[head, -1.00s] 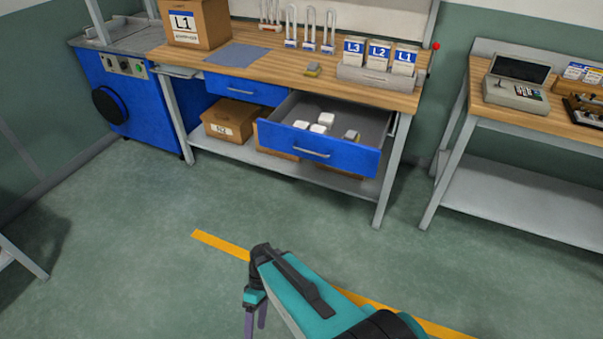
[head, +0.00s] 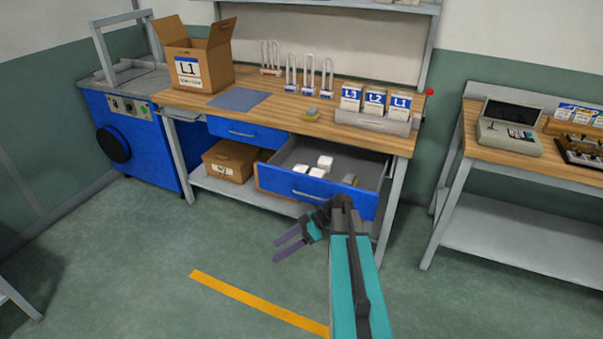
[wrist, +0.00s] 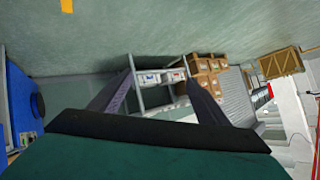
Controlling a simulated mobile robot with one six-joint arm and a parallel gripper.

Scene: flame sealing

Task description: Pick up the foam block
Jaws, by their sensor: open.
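Several white blocks, which look like foam, lie in the open blue drawer (head: 315,185) under the workbench. One white block (head: 325,161) is at the back, with others (head: 301,171) in front of it. A grey-tan block (head: 349,179) lies to their right in the same drawer. My gripper (head: 276,251) is open and empty, in front of the drawer and apart from it, its fingers pointing left in the head view. In the wrist view the two fingers (wrist: 160,78) are spread with nothing between them; no block shows there.
A second bench (head: 500,148) stands right. The floor in front is clear.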

